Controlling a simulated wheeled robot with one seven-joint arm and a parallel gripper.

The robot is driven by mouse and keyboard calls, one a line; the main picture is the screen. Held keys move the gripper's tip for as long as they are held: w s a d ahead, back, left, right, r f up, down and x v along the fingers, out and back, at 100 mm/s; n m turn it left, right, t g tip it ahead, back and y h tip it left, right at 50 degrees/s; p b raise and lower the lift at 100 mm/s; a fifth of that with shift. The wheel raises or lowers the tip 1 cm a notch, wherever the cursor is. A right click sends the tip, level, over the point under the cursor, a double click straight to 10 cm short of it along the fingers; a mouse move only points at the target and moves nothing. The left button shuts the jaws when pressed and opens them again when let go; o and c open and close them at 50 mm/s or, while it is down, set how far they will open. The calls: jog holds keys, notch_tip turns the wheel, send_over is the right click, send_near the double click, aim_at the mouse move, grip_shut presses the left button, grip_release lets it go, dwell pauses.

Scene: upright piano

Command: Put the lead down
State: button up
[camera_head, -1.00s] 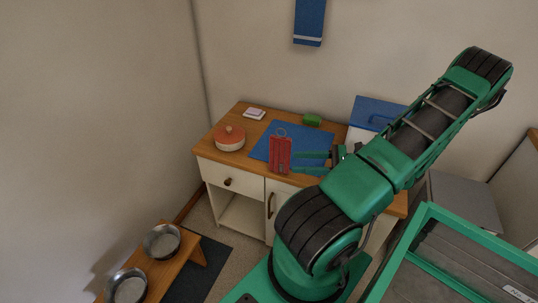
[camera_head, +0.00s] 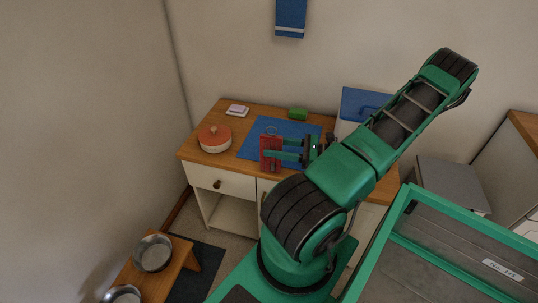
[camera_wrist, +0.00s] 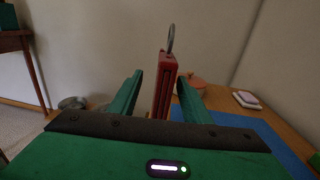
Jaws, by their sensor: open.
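The lead, a red folded bundle with a metal ring on top (camera_head: 270,158), stands upright near the front edge of the wooden cabinet top, by the blue mat (camera_head: 252,152). My gripper (camera_head: 272,161) reaches in from the right with its fingers level, one on each side of the lead. In the wrist view the lead (camera_wrist: 164,85) stands between the two open fingers (camera_wrist: 158,92), nearer the right one. A gap shows on the left. I cannot tell if the right finger touches it. The lead's foot is hidden in the wrist view.
A red-lidded pot (camera_head: 214,138) stands left of the mat. A pink-and-white stack (camera_head: 237,110) and a green block (camera_head: 298,114) lie behind. Metal bowls (camera_head: 153,253) sit on a low bench at front left.

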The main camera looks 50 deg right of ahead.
jog(key=shift+x, duration=2.75)
jog(key=shift+d, duration=0.25)
grip_shut()
